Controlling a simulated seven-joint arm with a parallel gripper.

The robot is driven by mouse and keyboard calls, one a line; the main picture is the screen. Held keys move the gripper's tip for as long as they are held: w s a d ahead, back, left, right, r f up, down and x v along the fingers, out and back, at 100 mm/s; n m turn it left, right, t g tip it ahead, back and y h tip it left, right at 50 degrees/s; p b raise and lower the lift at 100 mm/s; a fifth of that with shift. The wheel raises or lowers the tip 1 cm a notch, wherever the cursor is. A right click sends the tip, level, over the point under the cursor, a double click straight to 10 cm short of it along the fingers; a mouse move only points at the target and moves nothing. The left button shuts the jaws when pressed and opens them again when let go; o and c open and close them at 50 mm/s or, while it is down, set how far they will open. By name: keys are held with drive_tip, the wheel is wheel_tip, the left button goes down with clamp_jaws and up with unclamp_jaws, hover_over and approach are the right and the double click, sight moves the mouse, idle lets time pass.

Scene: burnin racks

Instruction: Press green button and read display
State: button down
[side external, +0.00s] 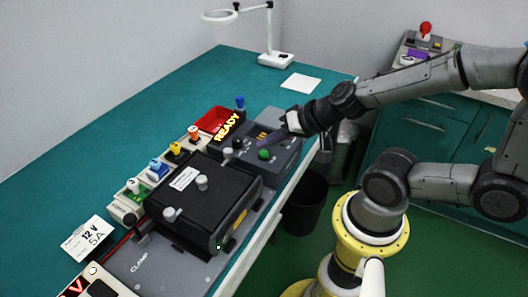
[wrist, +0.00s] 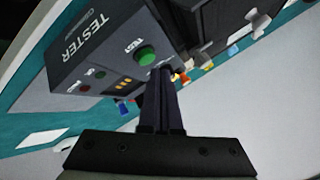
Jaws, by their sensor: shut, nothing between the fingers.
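The grey tester box (wrist: 95,50) carries a green button (wrist: 146,54) marked TEST, which also shows in the side view (side external: 263,155). A display (side external: 228,127) reads READY in glowing yellow letters in the side view. My gripper (wrist: 159,80) is shut and empty. The button is not covered in either view.
A black clamp fixture (side external: 205,195) with grey knobs stands beside the tester. A row of coloured terminals (side external: 160,165) and a red bin (side external: 215,120) are behind. A 12 V 5A card (side external: 88,236) lies at left. The teal bench top (side external: 130,120) is clear behind them.

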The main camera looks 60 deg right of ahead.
sight(268, 159)
drive_tip(key=shift+f, duration=0.2)
drive_tip(key=shift+f, duration=0.2)
drive_tip(key=shift+f, duration=0.45)
idle(0.9)
drive_tip(key=shift+r, duration=0.85)
drive_tip(key=shift+r, duration=2.5)
